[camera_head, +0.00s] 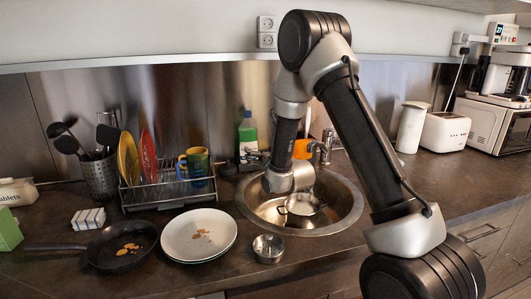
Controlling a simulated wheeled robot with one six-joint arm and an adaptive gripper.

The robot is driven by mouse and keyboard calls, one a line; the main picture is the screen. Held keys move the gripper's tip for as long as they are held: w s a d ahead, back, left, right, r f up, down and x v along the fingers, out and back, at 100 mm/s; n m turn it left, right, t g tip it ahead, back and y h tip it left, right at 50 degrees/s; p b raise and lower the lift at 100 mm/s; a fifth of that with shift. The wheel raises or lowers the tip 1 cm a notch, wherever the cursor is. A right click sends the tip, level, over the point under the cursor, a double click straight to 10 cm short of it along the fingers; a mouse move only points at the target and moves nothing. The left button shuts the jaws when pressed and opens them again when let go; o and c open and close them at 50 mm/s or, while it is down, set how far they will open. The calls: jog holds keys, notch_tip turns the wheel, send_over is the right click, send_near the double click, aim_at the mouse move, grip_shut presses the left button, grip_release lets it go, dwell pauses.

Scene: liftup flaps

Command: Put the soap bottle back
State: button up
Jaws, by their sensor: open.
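A green soap bottle (246,133) stands upright at the back of the counter, against the metal backsplash, between the dish rack and the sink (352,208). My arm rises from the lower right, bends at the top and comes down over the left side of the sink. Its wrist is just right of and in front of the bottle. I cannot make out my gripper's fingers, which seem hidden behind the wrist. No contact with the bottle can be seen.
A metal pot (302,213) sits in the sink under my wrist, near the faucet (327,143). A dish rack (170,195) with plates and a mug (197,160) is left of the bottle. A pan (122,246), plates (199,236) and a small bowl (268,249) stand in front.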

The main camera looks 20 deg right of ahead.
jog(key=s+d+r+m+g+h, duration=0.1)
jog(key=s+d+r+g+h, duration=0.1)
jog(key=s+d+r+g, duration=0.85)
jog(key=s, duration=1.6)
jog(key=s+d+r+m+g+h, duration=0.1)
jog(key=s+d+r+g, duration=0.1)
jog(key=s, duration=1.7)
jog(key=shift+r+h, duration=0.3)
jog(key=shift+r, duration=0.1)
